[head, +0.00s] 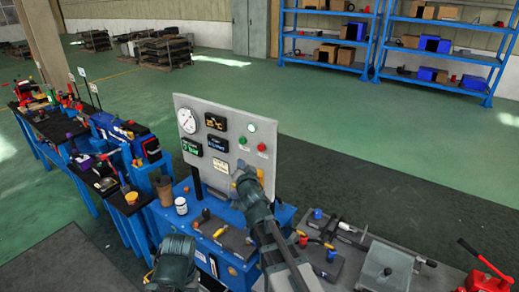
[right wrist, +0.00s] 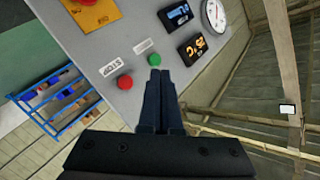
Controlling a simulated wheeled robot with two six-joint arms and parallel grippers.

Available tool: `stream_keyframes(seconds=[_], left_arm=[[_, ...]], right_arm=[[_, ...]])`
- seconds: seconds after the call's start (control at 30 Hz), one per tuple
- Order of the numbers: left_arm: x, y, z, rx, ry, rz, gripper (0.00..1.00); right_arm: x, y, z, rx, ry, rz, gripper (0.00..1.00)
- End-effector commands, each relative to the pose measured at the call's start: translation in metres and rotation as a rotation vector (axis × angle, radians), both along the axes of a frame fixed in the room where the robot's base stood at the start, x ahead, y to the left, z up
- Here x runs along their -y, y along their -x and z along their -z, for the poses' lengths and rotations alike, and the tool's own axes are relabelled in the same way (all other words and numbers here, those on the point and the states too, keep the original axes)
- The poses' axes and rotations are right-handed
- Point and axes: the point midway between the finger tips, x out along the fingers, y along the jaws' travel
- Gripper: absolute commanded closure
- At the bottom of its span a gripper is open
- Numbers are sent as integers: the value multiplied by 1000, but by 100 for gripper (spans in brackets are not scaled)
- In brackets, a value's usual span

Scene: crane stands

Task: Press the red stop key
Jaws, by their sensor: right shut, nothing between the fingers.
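The red stop key (head: 262,147) is a small round button on the right side of the upright light-grey panel (head: 205,109). In the right wrist view the red key (right wrist: 124,82) sits beside a white label that reads STOP, seen turned over. A green key (right wrist: 154,60) is next to it; it also shows in the head view (head: 243,140). My right gripper (head: 241,170) is shut and empty in front of the panel. In the right wrist view its fingertips (right wrist: 160,72) are just below the green key and right of the red one; contact cannot be told.
A grey table (head: 345,270) with tools is at the right. Blue shelves (head: 327,48) stand far back.

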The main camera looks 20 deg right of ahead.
Motion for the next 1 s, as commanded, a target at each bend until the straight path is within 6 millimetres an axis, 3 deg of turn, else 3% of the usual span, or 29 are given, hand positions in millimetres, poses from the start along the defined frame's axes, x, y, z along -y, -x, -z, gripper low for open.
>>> stream_keyframes(seconds=[0.7,1.0], left_arm=[[0,0,0,0,0,0,45],[0,0,0,0,0,0,45]], right_arm=[[58,-46,0,-1,-2,2,100],[69,-54,0,-1,1,1,100]])
